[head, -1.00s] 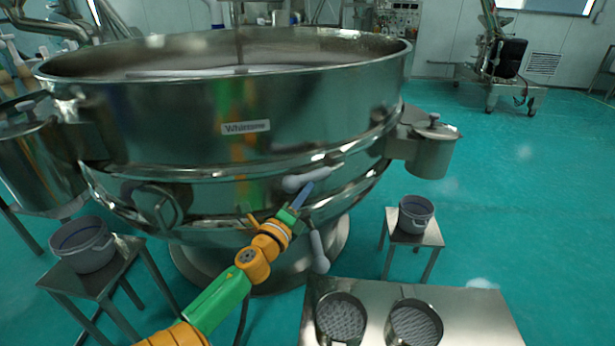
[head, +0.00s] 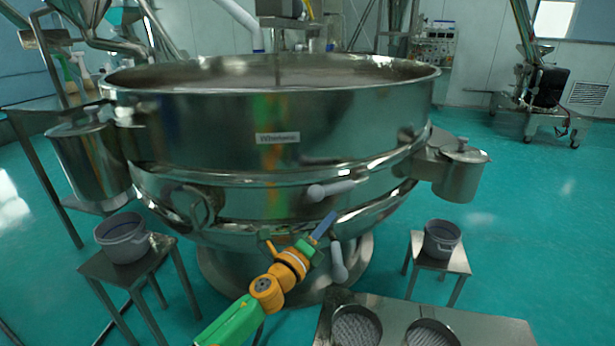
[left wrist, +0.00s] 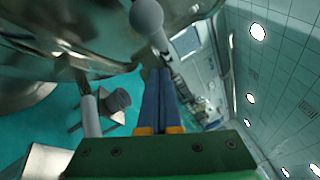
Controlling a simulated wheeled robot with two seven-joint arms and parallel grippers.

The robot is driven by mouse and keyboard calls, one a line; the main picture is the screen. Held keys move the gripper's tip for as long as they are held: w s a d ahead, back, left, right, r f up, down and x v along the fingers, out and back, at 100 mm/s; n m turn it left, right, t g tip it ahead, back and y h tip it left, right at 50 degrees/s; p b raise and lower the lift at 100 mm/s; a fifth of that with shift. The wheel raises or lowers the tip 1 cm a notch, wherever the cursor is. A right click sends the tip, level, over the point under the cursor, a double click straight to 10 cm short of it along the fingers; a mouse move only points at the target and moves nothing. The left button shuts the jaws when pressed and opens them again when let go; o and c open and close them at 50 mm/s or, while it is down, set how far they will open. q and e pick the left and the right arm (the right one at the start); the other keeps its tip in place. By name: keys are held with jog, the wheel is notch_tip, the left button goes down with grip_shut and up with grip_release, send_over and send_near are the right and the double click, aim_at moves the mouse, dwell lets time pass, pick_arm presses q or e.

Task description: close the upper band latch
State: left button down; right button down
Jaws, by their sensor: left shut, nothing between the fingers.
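The sieve (head: 270,130) is a large round steel vessel with bands around it. The upper band latch has a grey handle (head: 330,188) that lies nearly level along the band at the front. My left gripper (head: 327,222) has slim blue fingers, shut and empty, just below this handle and apart from it in the head view. In the left wrist view a rounded grey handle end (left wrist: 147,17) is close beyond the fingertips (left wrist: 157,75). A second grey handle (head: 338,262) hangs down on the lower band, right of the gripper. My right gripper is not in view.
A low steel table (head: 480,328) with round sieve-like pans (head: 357,327) stands at front right. Grey buckets stand on stools at left (head: 122,238) and right (head: 442,240). A steel spout pot (head: 461,172) juts from the sieve's right side. Green floor is open at right.

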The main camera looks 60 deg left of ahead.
pick_arm(q)
jog(key=s+f, duration=0.1)
jog(key=s, duration=0.5)
jog(key=shift+s+a+f+b, duration=0.25)
jog(key=shift+s+a+b, duration=0.05)
jog(key=shift+a, duration=0.15)
